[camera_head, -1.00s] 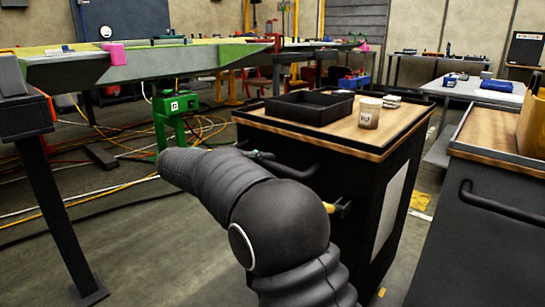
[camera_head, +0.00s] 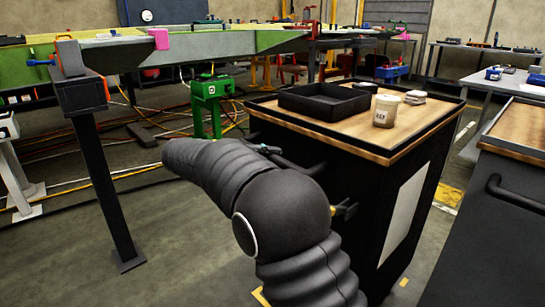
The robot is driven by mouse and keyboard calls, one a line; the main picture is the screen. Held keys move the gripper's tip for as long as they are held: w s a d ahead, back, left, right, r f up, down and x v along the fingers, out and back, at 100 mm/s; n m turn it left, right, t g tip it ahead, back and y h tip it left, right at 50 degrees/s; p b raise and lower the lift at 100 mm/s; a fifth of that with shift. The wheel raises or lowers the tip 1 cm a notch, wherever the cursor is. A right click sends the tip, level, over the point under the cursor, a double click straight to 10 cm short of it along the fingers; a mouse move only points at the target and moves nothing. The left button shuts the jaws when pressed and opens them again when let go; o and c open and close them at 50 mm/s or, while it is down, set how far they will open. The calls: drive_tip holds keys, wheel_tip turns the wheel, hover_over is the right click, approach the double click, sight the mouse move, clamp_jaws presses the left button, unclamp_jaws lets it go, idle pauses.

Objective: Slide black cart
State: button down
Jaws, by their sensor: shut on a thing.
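The black cart (camera_head: 383,225) stands right of centre, with a wooden top and a black rim. On its top are a black tray (camera_head: 322,103), a labelled pale cup (camera_head: 385,110) and a small stack of pale items (camera_head: 415,97). A black bar handle (camera_head: 299,168) runs along its near side. My sleeved arm reaches up and bends left in front of this side. What seems to be my gripper (camera_head: 264,149) shows only in small part above the sleeve, at the handle's left end, shut on the handle. My arm hides most of it and the cart's lower near side.
A second cart (camera_head: 500,200) with a handle stands close on the right, with a narrow gap between. The long wing jig (camera_head: 200,48) crosses behind, with a dark support post (camera_head: 105,185) at left. A green stand (camera_head: 209,105) is behind the cart. Cables cover the floor behind left.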

drive_tip(key=c, duration=1.4)
unclamp_jaws()
drive_tip(key=shift+s+a+f, duration=0.15)
drive_tip(key=shift+s+f, duration=0.05)
drive_tip(key=o, duration=0.4)
drive_tip(key=shift+s+a+r, duration=0.1)
drive_tip(key=shift+a, duration=0.1)
drive_tip(key=shift+o, duration=0.2)
drive_tip(key=shift+d, duration=0.2)
drive_tip(key=v, duration=1.2)
drive_tip(key=shift+a, duration=0.1)
